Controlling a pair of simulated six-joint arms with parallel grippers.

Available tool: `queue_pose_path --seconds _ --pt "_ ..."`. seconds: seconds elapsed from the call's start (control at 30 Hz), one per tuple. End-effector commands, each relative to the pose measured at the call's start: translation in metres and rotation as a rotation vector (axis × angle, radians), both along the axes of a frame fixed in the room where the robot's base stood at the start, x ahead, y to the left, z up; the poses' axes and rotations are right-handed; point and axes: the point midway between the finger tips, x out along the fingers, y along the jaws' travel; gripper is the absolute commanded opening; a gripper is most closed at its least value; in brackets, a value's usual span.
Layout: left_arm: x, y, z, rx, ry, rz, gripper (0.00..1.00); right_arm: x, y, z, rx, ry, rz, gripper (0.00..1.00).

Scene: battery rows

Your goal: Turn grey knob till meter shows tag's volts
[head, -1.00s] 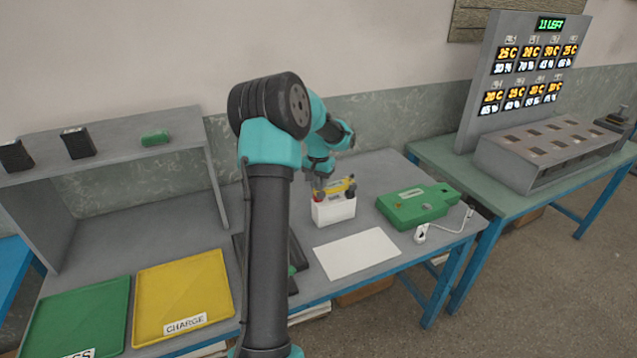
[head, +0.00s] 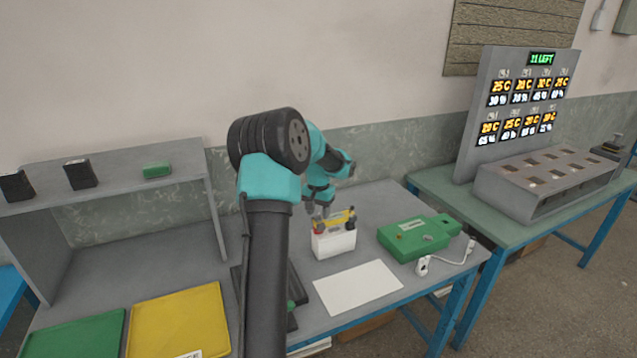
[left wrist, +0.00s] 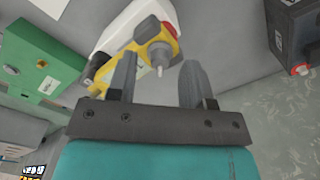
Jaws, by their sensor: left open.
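A white box (head: 335,243) stands on the grey bench with a yellow tool (head: 340,218) and dark and red parts at its top. My left gripper (head: 321,207) is just above it, pointing down. In the left wrist view my left gripper (left wrist: 156,82) is open. A pale grey stub (left wrist: 158,62) on the yellow part (left wrist: 145,45) shows between and just beyond its fingertips; I cannot tell whether they touch or whether this is the grey knob. A green device (head: 412,236) with a small panel lies to the right, its reading unreadable. I cannot make out a voltage tag. My right gripper is not in view.
A white sheet (head: 358,288) lies in front of the box, and a white plug (head: 422,266) on a cable lies by the green device. Yellow (head: 180,318) and green (head: 75,340) trays are at left. A slotted rack (head: 550,180) with a lit board is at right.

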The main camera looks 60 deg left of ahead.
Motion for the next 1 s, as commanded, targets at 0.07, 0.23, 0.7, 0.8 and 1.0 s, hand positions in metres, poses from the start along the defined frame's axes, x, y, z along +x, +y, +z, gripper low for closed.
queue_pose_path --seconds 0.07,0.23,0.7,0.8,1.0 --pt "0.000 0.000 0.011 0.002 -0.003 0.000 0.46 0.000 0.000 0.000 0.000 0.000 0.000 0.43" --pt "0.001 0.000 0.042 0.002 -0.003 0.000 0.46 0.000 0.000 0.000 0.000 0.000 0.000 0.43" --pt "0.001 0.000 0.132 0.002 -0.003 0.000 0.46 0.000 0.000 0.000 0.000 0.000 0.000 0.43" --pt "0.001 0.000 0.146 0.001 -0.002 0.000 0.46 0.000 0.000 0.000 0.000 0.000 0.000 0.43" --pt "0.000 0.000 0.160 0.001 -0.001 -0.001 0.46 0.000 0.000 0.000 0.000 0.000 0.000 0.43"
